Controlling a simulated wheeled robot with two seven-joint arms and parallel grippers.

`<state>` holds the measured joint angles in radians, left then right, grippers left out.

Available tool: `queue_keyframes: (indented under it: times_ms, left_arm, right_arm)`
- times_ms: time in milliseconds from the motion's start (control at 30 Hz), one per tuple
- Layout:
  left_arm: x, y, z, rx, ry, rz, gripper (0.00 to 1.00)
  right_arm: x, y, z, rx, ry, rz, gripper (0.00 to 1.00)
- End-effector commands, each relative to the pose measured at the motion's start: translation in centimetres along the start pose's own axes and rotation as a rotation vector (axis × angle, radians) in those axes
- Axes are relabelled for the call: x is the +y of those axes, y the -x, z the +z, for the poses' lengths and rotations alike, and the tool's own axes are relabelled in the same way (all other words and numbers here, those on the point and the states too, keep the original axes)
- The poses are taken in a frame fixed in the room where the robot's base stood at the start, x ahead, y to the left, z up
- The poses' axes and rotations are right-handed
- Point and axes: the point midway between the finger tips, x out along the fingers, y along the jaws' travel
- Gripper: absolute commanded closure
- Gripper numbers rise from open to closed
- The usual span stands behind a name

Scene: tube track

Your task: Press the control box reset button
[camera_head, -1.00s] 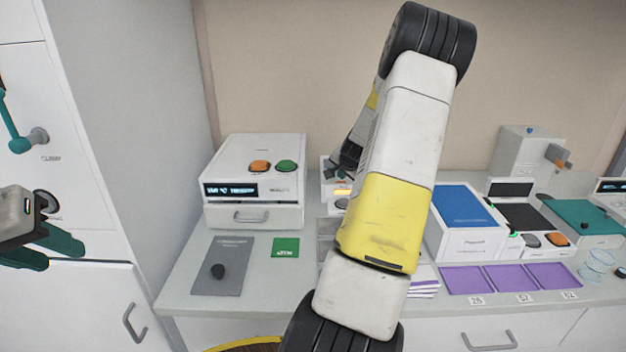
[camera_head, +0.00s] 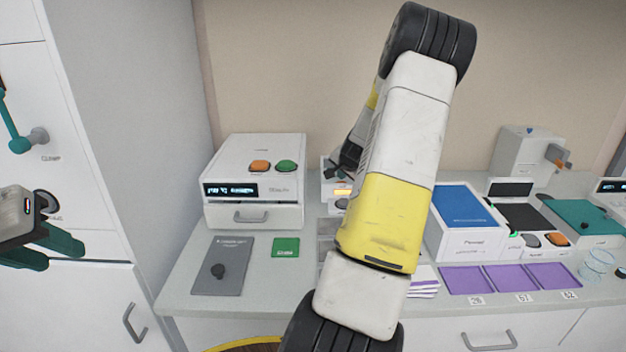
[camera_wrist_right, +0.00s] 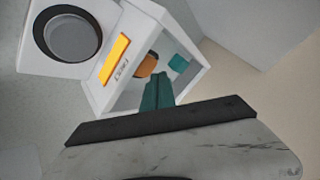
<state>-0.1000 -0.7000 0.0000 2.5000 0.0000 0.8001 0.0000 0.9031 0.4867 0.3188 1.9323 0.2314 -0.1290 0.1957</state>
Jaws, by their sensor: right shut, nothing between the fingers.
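The control box, a small white box (camera_wrist_right: 105,82), fills the upper left of the right wrist view. It has a lit orange panel (camera_wrist_right: 114,58), a grey round button in a black ring (camera_wrist_right: 72,38), and an orange button (camera_wrist_right: 147,65) and a teal one (camera_wrist_right: 179,63) on another face. My right gripper (camera_wrist_right: 157,92) is shut and empty, its teal fingertips just in front of the face with the orange and teal buttons; contact cannot be told. In the head view the box (camera_head: 327,192) is partly hidden by my right arm. My left gripper (camera_head: 42,250) is open and empty at far left.
Left of the box stands a white machine (camera_head: 254,184) with orange and green buttons and a drawer. A grey mat (camera_head: 235,262) and green card (camera_head: 286,248) lie in front. Blue-topped (camera_head: 465,208) and other devices, with purple mats (camera_head: 508,279), fill the right counter.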

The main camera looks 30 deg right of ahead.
Motion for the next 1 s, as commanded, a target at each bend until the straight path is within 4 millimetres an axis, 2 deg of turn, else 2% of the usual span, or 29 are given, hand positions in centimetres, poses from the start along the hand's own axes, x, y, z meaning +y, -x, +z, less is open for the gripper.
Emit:
queue_keyframes:
  times_ms: [1000]
  left_arm:
    - [0.0,0.0,0.0,0.0,0.0,0.0,0.64]
  right_arm:
    - [0.66,-0.85,0.64,0.0,0.0,0.0,1.0]
